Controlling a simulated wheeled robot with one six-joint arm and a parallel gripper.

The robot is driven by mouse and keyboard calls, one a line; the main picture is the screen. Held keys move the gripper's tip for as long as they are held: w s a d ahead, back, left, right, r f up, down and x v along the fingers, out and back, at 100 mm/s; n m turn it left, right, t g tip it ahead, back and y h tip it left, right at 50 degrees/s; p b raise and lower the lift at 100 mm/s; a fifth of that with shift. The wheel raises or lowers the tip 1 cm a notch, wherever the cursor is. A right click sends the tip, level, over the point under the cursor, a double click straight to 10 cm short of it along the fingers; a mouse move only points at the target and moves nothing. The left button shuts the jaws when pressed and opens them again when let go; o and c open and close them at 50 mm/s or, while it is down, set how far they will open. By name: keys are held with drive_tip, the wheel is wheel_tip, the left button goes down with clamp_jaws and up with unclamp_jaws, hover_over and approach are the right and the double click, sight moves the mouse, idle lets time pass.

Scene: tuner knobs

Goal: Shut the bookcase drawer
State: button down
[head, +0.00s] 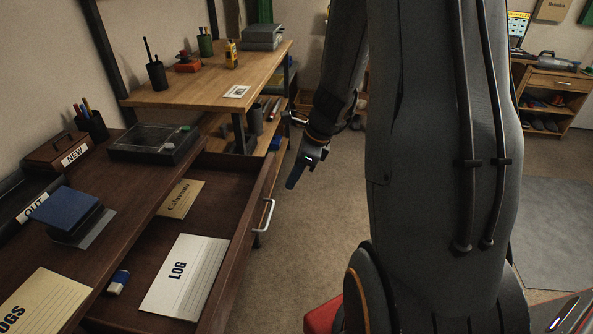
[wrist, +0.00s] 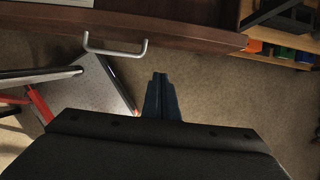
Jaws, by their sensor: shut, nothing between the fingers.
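A dark wooden drawer (head: 255,190) stands pulled out under the dark wooden top at the left in the head view. Its metal bar handle (head: 264,216) is on its front; in the wrist view the handle (wrist: 115,47) is at upper left, on the drawer front (wrist: 180,35). The drawer holds a LOG folder (head: 185,278), a tan envelope (head: 181,199) and a small blue-and-white item (head: 118,282). My gripper (head: 293,180) is shut and empty, outside the drawer, to the right of its front. In the wrist view my gripper (wrist: 160,76) points towards the front, apart from it, right of the handle.
The dark top (head: 128,205) carries a lidded box (head: 155,143), a blue block (head: 68,208) and pens. A light wooden table (head: 200,88) stands behind. Floor (head: 305,220) beyond the drawer front is clear.

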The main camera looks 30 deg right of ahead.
drive_tip(key=w+a+f, duration=0.3)
drive_tip(key=a, duration=0.1)
drive_tip(key=shift+w+a+f, duration=0.15)
drive_tip(key=shift+f, duration=0.15)
